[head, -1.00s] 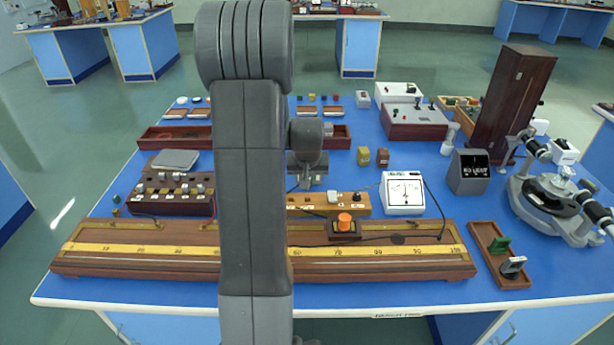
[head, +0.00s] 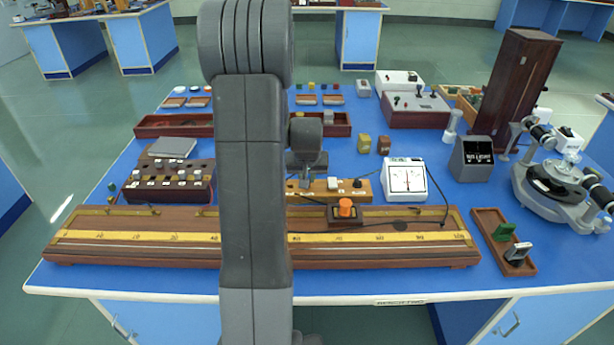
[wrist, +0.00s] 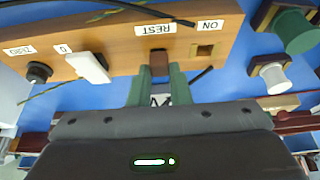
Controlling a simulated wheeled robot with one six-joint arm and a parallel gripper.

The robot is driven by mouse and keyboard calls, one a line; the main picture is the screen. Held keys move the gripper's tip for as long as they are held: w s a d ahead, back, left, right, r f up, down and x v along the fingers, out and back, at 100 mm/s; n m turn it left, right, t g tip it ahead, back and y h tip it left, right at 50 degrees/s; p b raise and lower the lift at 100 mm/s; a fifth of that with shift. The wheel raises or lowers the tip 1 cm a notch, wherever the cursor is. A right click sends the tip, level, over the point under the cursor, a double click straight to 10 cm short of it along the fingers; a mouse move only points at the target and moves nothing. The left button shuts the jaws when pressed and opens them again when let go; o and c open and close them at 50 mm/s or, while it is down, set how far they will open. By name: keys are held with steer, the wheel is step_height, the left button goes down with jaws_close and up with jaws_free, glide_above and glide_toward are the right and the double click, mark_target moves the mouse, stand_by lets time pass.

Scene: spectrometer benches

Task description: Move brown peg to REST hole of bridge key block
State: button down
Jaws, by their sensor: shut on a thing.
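The bridge key block (head: 320,194) is a long light-wood block on the bench, partly hidden by my arm in the head view. In the wrist view the block (wrist: 115,58) shows a REST label (wrist: 155,29), an ON label (wrist: 210,24) and an open square hole (wrist: 205,50) by ON. My gripper (wrist: 160,82) has green fingers shut on the brown peg (wrist: 159,62). The peg is at the block beside the REST label. The REST hole is hidden, and I cannot tell how far the peg sits in it. The gripper (head: 305,182) also shows in the head view, at the block.
A white lever (wrist: 90,67) and a black knob (wrist: 38,72) stand on the block. The metre bridge board (head: 380,250) lies in front, with an orange knob (head: 345,207) behind its scale. A white meter (head: 405,182) stands to the right. Dark cables run nearby.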

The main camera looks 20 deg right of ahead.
steer(key=c, duration=1.3)
jaws_free()
steer(key=shift+o, duration=0.2)
steer(key=v, duration=1.4)
steer(key=shift+f, duration=0.15)
steer(key=x, duration=1.3)
steer(key=shift+w+f, duration=0.1)
steer(key=shift+f, duration=0.05)
steer(key=shift+w+p, duration=0.15)
steer(key=shift+p, duration=0.2)
steer(key=shift+r+p, duration=0.5)
steer(key=shift+r, duration=0.3)
